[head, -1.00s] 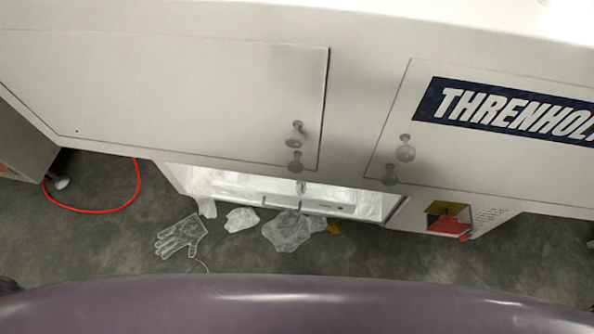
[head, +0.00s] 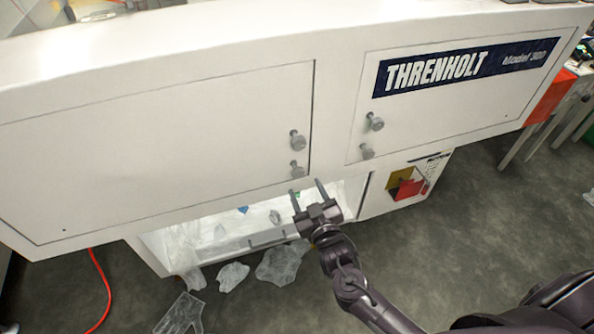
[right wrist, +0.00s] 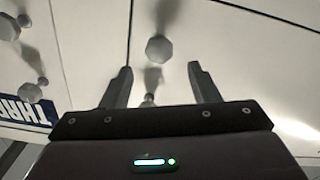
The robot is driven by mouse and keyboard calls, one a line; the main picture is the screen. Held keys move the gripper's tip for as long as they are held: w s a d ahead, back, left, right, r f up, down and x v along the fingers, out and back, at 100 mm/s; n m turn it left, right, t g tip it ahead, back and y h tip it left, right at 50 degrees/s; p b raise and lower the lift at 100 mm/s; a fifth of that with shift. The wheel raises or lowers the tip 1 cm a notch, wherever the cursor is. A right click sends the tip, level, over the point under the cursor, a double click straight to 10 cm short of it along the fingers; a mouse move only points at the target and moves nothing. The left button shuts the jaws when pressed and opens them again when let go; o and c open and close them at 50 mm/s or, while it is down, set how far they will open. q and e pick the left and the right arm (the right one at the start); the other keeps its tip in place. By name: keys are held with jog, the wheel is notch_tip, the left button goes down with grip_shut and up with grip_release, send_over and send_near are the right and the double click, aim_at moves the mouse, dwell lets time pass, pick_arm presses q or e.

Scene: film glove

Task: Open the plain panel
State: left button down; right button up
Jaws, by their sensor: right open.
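The plain panel (head: 160,150) is the unlabelled white door on the left of the machine front, and it looks closed. Near its right edge it has an upper knob (head: 298,140) and a lower knob (head: 297,169). My right gripper (head: 306,187) is open and empty, just below the lower knob in the head view. In the right wrist view its fingers (right wrist: 159,70) are spread apart, with a rounded knob (right wrist: 160,48) seen between and beyond them. A second knob (right wrist: 150,100) is partly hidden by the gripper body. My left gripper is not in view.
A second panel (head: 450,110) to the right bears the THRENHOLT label (head: 440,70) and two knobs. Below is an open bay (head: 220,225) lined with white film. Clear film gloves lie on the floor (head: 280,262). A red cable (head: 100,285) lies at lower left.

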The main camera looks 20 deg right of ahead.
aim_at(299, 175)
jog(key=shift+w+a+r, duration=0.15)
jog(key=shift+w, duration=1)
jog(key=w, duration=0.4)
jog(key=shift+w+d+f, duration=0.1)
jog(key=shift+d+f, duration=0.1)
jog(key=shift+f, duration=0.05)
jog(key=shift+w, duration=0.35)
jog(key=shift+w+a, duration=0.15)
jog(key=shift+w, duration=0.05)
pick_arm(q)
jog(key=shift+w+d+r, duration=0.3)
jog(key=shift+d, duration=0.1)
pick_arm(e)
grip_shut()
